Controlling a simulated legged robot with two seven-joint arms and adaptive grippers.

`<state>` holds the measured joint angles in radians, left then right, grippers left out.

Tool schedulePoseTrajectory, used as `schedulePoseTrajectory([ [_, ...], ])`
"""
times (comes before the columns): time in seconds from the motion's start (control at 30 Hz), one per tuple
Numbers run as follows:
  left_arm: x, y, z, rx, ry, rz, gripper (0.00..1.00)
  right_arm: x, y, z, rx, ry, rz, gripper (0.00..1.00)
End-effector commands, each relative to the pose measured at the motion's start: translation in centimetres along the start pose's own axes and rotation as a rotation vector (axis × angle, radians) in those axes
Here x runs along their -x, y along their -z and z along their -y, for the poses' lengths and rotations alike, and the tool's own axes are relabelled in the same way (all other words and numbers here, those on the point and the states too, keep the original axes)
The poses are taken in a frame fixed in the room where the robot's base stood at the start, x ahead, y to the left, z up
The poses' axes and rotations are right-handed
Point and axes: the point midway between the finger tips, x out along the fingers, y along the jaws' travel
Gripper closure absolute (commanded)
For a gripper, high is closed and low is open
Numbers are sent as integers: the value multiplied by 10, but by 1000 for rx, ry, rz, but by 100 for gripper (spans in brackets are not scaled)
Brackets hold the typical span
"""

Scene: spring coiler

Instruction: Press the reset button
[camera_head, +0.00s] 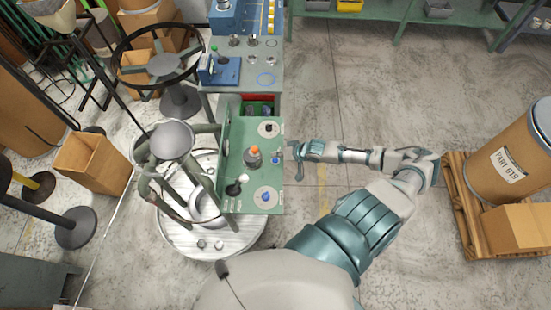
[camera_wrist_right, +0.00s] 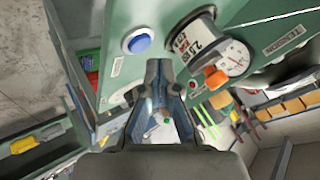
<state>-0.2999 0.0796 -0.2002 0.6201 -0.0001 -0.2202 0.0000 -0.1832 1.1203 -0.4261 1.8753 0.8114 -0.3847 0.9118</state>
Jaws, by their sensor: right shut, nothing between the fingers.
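A green control panel (camera_head: 232,140) stands at the middle of the head view. A small blue button (camera_head: 275,160) sits near its right edge, close to an orange knob (camera_head: 255,150). In the right wrist view a blue button with a pale ring (camera_wrist_right: 138,42) is up and left of my fingers, next to a dial gauge with an orange knob (camera_wrist_right: 214,77). Small labels near it are unreadable. My right gripper (camera_head: 290,151) is shut and empty at the panel's right edge; its fingers (camera_wrist_right: 160,68) look apart from the button. My left gripper is out of view.
A black lever with a pale ball (camera_head: 242,178) and another blue control (camera_head: 266,197) are lower on the panel. A round metal table with a spoked frame (camera_head: 172,140) stands left. A pallet (camera_head: 462,205) with a drum and box is right. The floor between is clear.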

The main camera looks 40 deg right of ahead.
Motion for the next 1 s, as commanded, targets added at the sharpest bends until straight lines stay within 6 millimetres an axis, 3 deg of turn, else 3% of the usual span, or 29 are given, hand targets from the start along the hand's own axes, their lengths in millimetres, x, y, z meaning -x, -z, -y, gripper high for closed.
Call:
schedulePoseTrajectory([
  [0.2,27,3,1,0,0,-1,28,17,12,12,0,0,-1,100],
  [0.4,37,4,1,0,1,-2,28,29,22,21,1,0,-1,100],
  [1.0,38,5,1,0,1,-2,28,31,23,23,0,0,-1,100],
])
